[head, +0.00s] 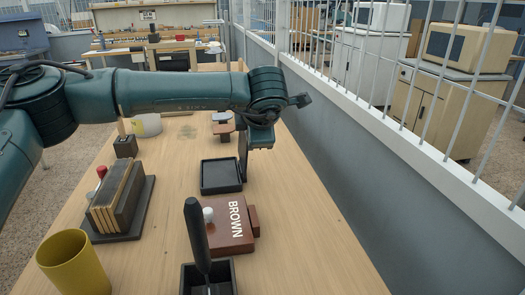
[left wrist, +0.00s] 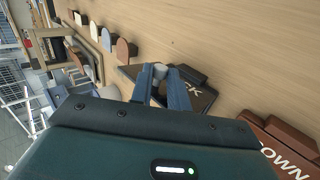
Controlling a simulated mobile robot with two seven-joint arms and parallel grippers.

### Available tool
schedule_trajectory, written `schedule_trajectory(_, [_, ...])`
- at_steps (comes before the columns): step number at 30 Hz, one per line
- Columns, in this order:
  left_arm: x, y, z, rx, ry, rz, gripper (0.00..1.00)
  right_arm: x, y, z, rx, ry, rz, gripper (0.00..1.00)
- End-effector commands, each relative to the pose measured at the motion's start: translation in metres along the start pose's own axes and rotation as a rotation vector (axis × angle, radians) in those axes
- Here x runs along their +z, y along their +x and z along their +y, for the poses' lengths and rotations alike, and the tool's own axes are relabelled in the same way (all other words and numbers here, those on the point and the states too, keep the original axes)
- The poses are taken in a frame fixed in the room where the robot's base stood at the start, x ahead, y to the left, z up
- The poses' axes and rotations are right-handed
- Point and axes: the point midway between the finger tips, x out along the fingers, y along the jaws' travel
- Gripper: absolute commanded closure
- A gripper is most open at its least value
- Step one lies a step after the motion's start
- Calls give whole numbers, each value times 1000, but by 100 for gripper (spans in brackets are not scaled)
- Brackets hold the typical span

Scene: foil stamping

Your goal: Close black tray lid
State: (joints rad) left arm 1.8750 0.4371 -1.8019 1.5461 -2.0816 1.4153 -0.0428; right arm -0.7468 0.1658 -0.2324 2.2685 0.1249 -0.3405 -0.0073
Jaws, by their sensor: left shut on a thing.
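The black tray (head: 221,188) lies open on the table in the head view. Its dark lid (head: 243,155) stands raised at the tray's right edge, under my left gripper. In the left wrist view the lid (left wrist: 205,98) shows part of its white lettering, ending in "CK". My left gripper (left wrist: 163,78) is shut on the lid's pale round knob (left wrist: 158,70). In the head view the gripper's fingers are mostly hidden by my wrist. My right gripper is in neither view.
A closed brown box marked BROWN (head: 230,228) lies nearer. A small black box with a black-handled tool (head: 197,235) is at the front. A slotted holder (head: 118,200) and a yellow cup (head: 73,265) stand left. A grey wall borders the table's right.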

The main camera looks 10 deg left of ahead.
Motion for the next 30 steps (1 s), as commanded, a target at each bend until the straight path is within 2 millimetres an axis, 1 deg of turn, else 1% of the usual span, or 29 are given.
schedule_trajectory(1, [-5, 8, -8, -1, -30, -29, 100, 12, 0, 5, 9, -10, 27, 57])
schedule_trajectory(6, [-17, 5, -6, 4, -114, -112, 100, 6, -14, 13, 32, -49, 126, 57])
schedule_trajectory(7, [-19, 5, -6, 5, -128, -126, 100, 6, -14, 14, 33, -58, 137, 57])
schedule_trajectory(9, [-23, 3, -5, 5, -155, -155, 100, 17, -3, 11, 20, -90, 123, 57])
schedule_trajectory(12, [-27, 2, -4, 6, -188, -188, 100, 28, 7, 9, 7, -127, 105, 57])
schedule_trajectory(18, [-33, -1, -2, 7, -229, -230, 100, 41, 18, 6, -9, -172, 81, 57])
schedule_trajectory(30, [-34, -3, 1, 7, -241, -243, 100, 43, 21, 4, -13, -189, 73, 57])
